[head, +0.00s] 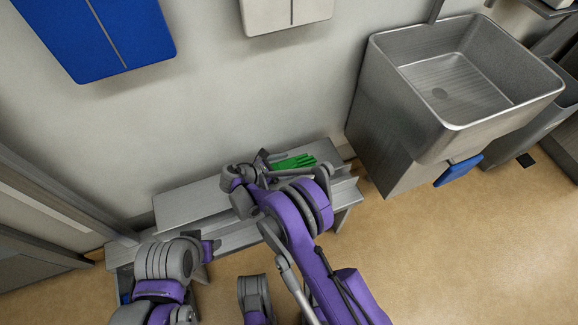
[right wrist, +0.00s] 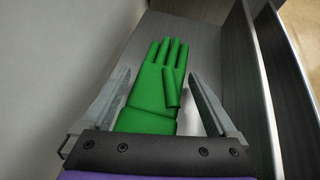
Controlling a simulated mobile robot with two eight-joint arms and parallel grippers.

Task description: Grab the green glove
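The green glove (head: 294,162) lies flat on the metal bench (head: 185,203) against the wall. In the right wrist view the glove (right wrist: 155,95) lies between my two open fingers, its own fingers pointing away from me and its cuff end hidden behind the gripper body. My right gripper (head: 262,160) is at the left end of the glove; the right wrist view shows its fingers (right wrist: 160,95) apart, one on each side of the glove, with a gap on both sides. My left gripper (head: 207,247) is low at the left, near the bench's front edge; its fingers are not clear.
A deep metal sink (head: 455,85) with a blue panel (head: 458,170) stands right of the bench. A blue dispenser (head: 95,35) and a white one (head: 285,12) hang on the wall above. Open tan floor (head: 470,250) lies at the right.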

